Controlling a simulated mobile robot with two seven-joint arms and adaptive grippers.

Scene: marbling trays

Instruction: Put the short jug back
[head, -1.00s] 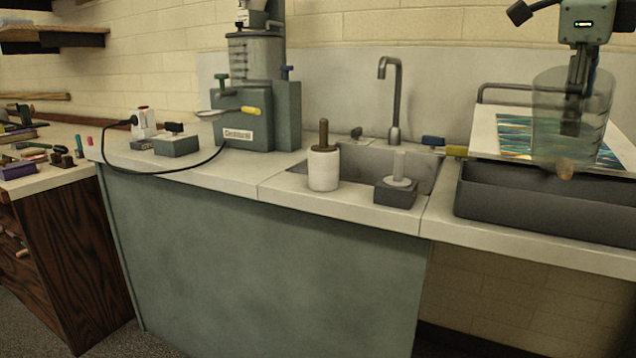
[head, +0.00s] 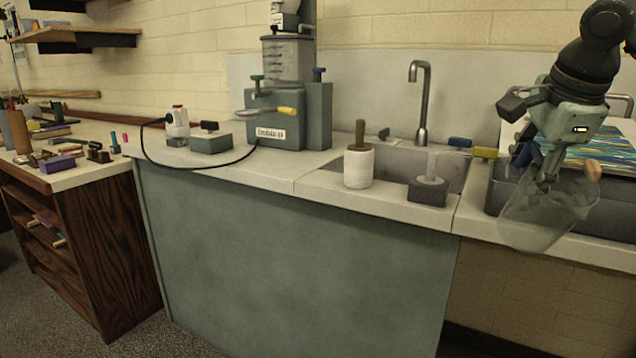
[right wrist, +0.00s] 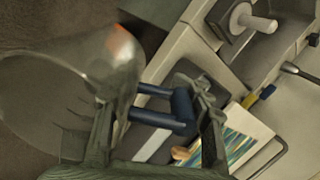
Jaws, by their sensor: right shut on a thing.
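A clear, see-through jug (head: 535,222) is the only jug I can make out. It hangs tilted in front of the counter's edge, by the dark tray. My right gripper (head: 549,168) is shut on it near its upper end. In the right wrist view the jug (right wrist: 70,62) fills the upper left, and blue bars (right wrist: 165,115), perhaps its handle, lie between the fingers of the gripper. The exact grip is partly hidden. My left gripper is not in view.
A dark tray (head: 625,222) stands on the right counter, with a marbled sheet (head: 608,146) behind it. The sink (head: 400,165), a white pot (head: 359,168) with a brown handle and a grey block (head: 428,192) are left of it. The left counter's front is mostly clear.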

